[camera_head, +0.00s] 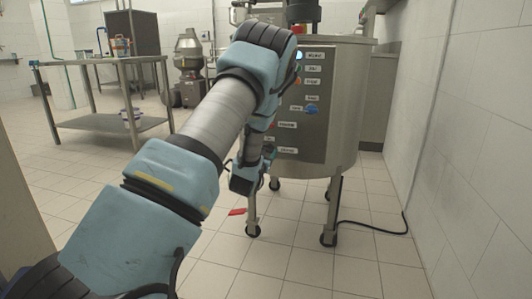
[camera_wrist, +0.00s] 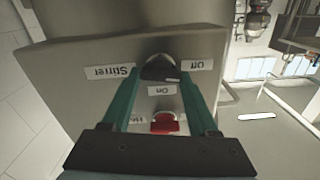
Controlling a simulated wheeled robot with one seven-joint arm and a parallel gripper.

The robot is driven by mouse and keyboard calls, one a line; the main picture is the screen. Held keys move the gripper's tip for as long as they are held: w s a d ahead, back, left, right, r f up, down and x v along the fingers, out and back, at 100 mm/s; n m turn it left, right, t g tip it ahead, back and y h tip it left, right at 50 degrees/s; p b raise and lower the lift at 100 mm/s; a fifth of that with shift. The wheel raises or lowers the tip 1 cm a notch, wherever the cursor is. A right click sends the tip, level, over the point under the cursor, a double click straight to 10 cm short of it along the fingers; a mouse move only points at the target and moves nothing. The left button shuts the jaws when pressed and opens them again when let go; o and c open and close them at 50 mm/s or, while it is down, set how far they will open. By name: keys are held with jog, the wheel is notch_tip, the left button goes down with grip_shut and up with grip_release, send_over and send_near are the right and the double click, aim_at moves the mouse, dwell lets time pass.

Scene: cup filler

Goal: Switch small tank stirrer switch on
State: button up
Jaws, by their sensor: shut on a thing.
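The small tank (camera_head: 340,100) is a steel vessel on legs with wheels, with a control panel (camera_head: 308,120) on its front. In the wrist view, the stirrer switch (camera_wrist: 158,68) is a black knob on a pale ring, with labels reading Stirrer, Off and On around it, upside down. My gripper (camera_wrist: 160,75) has its two teal fingers on either side of the knob and is shut on it. Which label the knob points to is unclear.
A red switch (camera_wrist: 165,123) with a partly hidden label sits beside the stirrer switch, between the fingers' bases. A tiled wall (camera_head: 475,140) stands right of the tank. A steel table (camera_head: 105,100) stands at the left. A black cable (camera_head: 375,229) lies on the floor.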

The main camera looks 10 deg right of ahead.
jog(key=m, duration=0.4)
jog(key=shift+s+d+m, duration=0.1)
jog(key=shift+d+m, duration=0.05)
jog(key=shift+m, duration=0.15)
jog(key=m, duration=0.3)
jog(key=shift+f+m, duration=0.1)
jog(key=shift+m, duration=0.3)
jog(key=m, duration=0.3)
jog(key=shift+f+m, duration=0.1)
jog(key=shift+m, duration=2.4)
jog(key=o, duration=1.4)
jog(key=shift+s, duration=0.1)
